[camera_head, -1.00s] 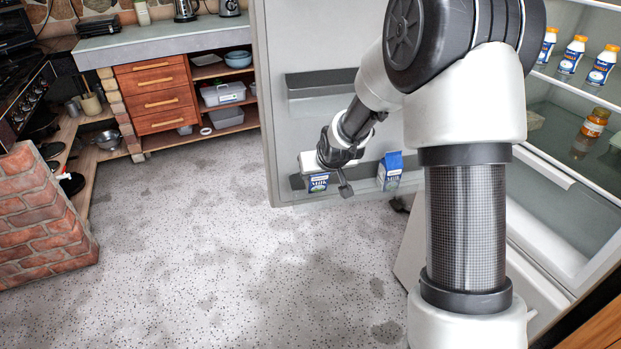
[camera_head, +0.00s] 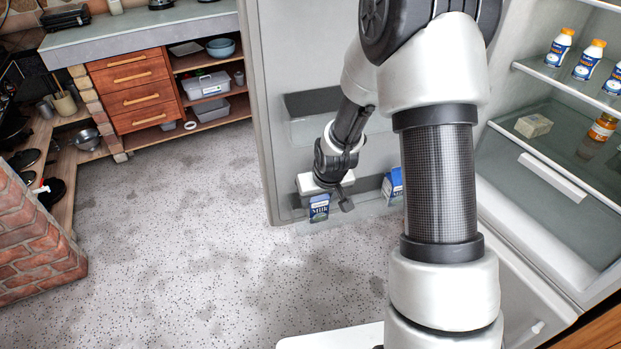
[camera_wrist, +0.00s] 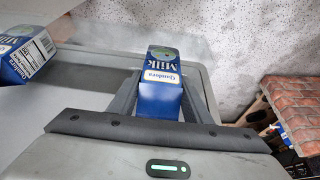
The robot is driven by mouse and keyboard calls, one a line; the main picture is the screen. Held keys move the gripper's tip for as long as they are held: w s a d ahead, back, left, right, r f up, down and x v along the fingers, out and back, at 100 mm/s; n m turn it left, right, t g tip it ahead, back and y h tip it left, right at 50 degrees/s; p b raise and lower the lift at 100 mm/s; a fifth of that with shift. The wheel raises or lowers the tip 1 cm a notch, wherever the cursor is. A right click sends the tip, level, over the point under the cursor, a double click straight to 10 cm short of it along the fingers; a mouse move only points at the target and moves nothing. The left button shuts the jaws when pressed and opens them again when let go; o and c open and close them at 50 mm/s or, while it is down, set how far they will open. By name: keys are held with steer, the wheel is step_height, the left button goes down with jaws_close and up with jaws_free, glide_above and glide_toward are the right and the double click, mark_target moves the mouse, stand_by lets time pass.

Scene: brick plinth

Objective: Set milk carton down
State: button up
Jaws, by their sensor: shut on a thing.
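A blue and white milk carton (camera_head: 318,208) is at the inner side of the open fridge door, by the lower door shelf (camera_head: 366,184). My gripper (camera_head: 332,192) is shut on it. In the wrist view, the carton (camera_wrist: 161,92) sits between the two fingers of my gripper (camera_wrist: 160,98). I cannot tell whether its base touches the shelf. A second blue milk carton (camera_head: 393,186) stands in the same door shelf, to the right and partly hidden by my arm. It also shows at the left of the wrist view (camera_wrist: 25,58).
The fridge door (camera_head: 258,110) stands open. A brick plinth (camera_head: 35,240) is at the left. The speckled floor (camera_head: 190,240) between is clear.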

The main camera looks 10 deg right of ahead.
mark_target(320, 197)
steer(key=shift+f, duration=0.35)
steer(key=shift+s, duration=0.15)
steer(key=shift+f+b, duration=0.15)
steer(key=shift+b, duration=0.3)
steer(key=o, duration=1.4)
steer(key=shift+r+p, duration=0.3)
steer(key=shift+r, duration=0.2)
steer(key=p+v, duration=0.1)
steer(key=v, duration=0.6)
